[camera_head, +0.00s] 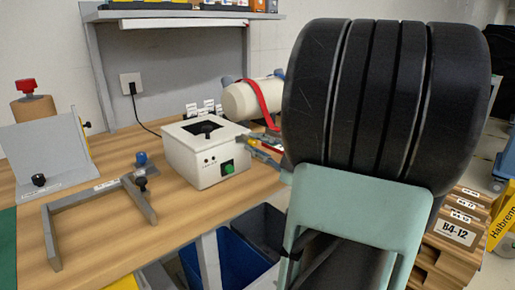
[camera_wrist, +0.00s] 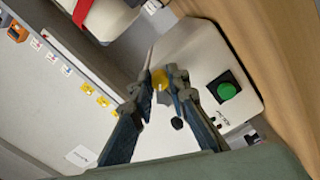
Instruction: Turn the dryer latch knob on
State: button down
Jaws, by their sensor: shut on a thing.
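The white box (camera_head: 188,160) on the wooden table has a dark opening with a black knob (camera_head: 207,128) on top and a green button (camera_head: 228,168) on its front. In the wrist view the white box (camera_wrist: 196,52) and the green button (camera_wrist: 227,91) lie beyond the right finger. My gripper (camera_head: 262,150) is at the right side of the box, partly hidden by my arm. In the wrist view my gripper (camera_wrist: 160,76) is closed around a small yellow knob (camera_wrist: 159,80). The knob's base is hidden, and its turn angle cannot be told.
A white cylinder (camera_head: 240,101) with a red strap lies behind the box. A grey frame (camera_head: 95,210) and an upright grey plate (camera_head: 50,155) stand at left. Bins (camera_head: 225,260) are below the table's front edge. A shelf (camera_head: 180,14) hangs above.

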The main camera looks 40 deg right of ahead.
dwell(0.3)
jog(key=c, duration=1.8)
grip_release()
jog(key=shift+c, duration=0.2)
jog(key=s+d, duration=0.1)
jog(key=s, duration=1.1)
